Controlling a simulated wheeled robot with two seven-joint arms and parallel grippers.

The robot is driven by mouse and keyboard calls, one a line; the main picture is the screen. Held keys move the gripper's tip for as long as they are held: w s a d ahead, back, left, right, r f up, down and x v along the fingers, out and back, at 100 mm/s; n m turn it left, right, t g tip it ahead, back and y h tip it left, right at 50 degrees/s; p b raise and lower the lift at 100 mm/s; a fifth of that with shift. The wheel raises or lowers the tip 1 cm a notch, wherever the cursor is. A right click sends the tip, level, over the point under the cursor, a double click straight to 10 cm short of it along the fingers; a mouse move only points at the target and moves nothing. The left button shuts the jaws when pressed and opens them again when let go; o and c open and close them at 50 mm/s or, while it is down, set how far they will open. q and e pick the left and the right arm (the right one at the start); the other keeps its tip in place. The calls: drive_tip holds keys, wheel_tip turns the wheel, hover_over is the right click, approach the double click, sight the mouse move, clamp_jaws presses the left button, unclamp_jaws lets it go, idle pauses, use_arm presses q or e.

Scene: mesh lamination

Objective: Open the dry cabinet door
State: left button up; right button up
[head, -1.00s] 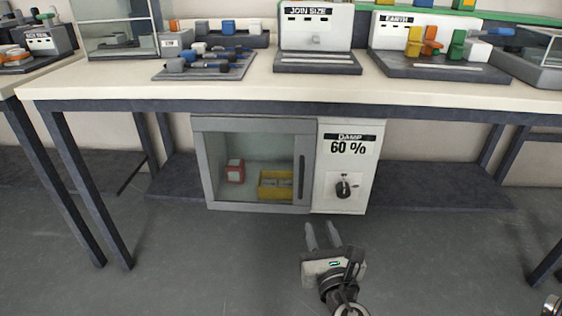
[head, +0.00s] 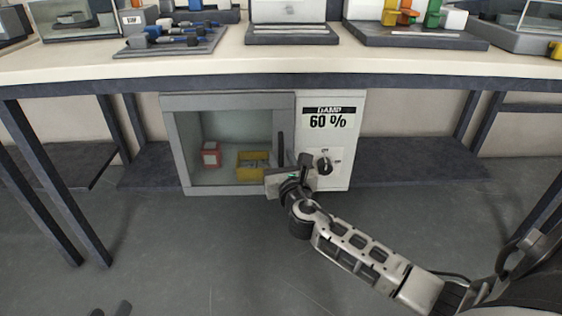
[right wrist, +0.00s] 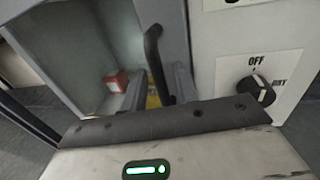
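The handle also shows in the right wrist view (right wrist: 154,55). My right gripper (head: 284,168) is in front of the lower part of the handle, its fingers mostly hidden in the head view. In the right wrist view its fingers (right wrist: 158,85) are apart, one on each side of the handle; contact cannot be told. My left gripper (head: 110,309) only shows its fingertips at the bottom left edge, spread apart.
A red box (head: 211,154) and a yellow bin (head: 252,166) stand inside the cabinet. A white panel (head: 337,118) reading 60 % with a black knob (head: 324,164) is right of the door. The bench top (head: 270,62) overhangs above; the floor in front is clear.

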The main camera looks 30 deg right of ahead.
drive_tip(key=shift+w+d, duration=0.2)
drive_tip(key=shift+w, duration=0.25)
drive_tip(key=shift+c, duration=0.3)
clamp_jaws()
drive_tip(key=shift+s+a, duration=0.1)
